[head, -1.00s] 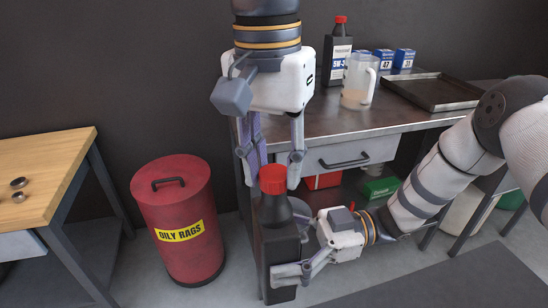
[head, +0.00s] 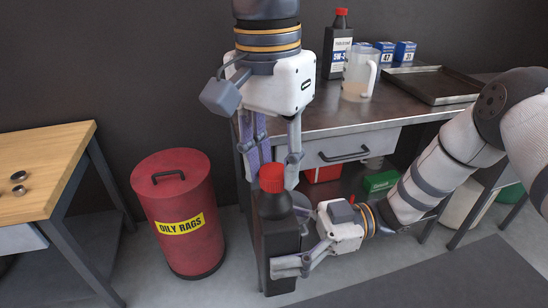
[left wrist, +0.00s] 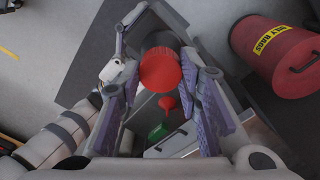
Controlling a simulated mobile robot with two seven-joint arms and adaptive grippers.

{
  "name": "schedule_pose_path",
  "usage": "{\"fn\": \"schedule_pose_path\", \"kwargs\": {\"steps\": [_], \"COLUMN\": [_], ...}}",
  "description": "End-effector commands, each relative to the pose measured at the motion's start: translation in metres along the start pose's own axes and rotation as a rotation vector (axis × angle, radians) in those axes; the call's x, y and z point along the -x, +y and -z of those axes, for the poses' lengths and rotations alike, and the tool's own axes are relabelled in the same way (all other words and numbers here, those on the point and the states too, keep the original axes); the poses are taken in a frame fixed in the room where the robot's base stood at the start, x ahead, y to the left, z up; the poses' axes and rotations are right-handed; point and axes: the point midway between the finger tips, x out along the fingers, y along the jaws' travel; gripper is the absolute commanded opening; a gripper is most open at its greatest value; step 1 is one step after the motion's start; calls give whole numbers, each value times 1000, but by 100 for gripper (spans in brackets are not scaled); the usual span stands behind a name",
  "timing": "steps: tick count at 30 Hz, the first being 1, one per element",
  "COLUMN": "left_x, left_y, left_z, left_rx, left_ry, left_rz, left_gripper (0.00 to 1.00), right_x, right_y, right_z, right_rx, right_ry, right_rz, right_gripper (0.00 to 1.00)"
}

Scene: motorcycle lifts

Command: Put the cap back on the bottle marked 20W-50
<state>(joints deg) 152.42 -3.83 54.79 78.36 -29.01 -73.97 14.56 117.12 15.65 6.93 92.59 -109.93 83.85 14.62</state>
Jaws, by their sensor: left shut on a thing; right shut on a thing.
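A black bottle (head: 277,236) stands upright in front of the bench's left end; no label on it shows to me. A red cap (head: 271,178) is at the top of its neck, and in the left wrist view the cap (left wrist: 160,70) is between the fingers. My left gripper (head: 268,174) points down from above and is shut on the cap. Whether the cap is threaded on the neck I cannot tell. My right gripper (head: 287,240) comes from the right and is shut on the bottle's body.
On the metal bench (head: 320,122) stand another red-capped black bottle (head: 337,50), a clear jug (head: 358,76), blue boxes (head: 404,51) and a dark tray (head: 432,85). A red OILY RAGS bin (head: 175,212) is left of the bottle. A wooden table (head: 40,160) is far left.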

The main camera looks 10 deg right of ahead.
Motion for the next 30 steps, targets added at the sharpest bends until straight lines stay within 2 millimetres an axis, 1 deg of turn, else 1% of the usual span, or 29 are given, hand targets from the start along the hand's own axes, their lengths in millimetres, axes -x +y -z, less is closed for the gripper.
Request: {"fn": "schedule_pose_path", "kwargs": {"steps": [2,3,5,6,8,9,11,12,17,18,20,21,24,25,27,30], "left_x": [1,1,0,0,0,0,0,0,0,0,-1,-1,-1,-1,-2,-1], "left_y": [0,0,0,0,0,0,0,0,0,0,0,0,0,0,1,0], "left_z": [0,0,0,1,0,1,0,0,0,0,0,0,1,0,0,0], "left_rx": [-235,-388,-623,-780,-1018,-1178,-1419,-1580,-2230,-2394,-2632,-2780,-3096,3105,2945,2814], "left_ry": [-5,-10,-18,-22,-30,-34,-43,-47,-68,-72,-79,-84,-95,93,84,84], "left_rz": [-4,-7,-11,-12,-16,-18,-23,-24,-33,-36,-38,-40,-44,45,46,41], "left_gripper": [23,23,23,23,23,23,23,23,23,23,23,23,23,23,23,23], "right_x": [0,0,0,0,0,0,0,0,0,0,0,0,0,0,0,0], "right_y": [0,0,0,0,0,0,0,0,0,0,0,0,0,0,0,0], "right_z": [1,1,1,1,1,1,1,1,1,1,1,1,1,1,1,1], "right_rx": [2,2,2,2,2,2,2,2,2,2,2,2,2,2,2,2], "right_ry": [2,2,2,2,1,1,1,1,1,1,1,1,1,1,1,1], "right_rz": [0,0,0,0,0,0,0,0,0,0,0,0,0,1,1,1], "right_gripper": [2,2,2,2,2,2,2,2,2,2,2,2,2,2,2,2]}}
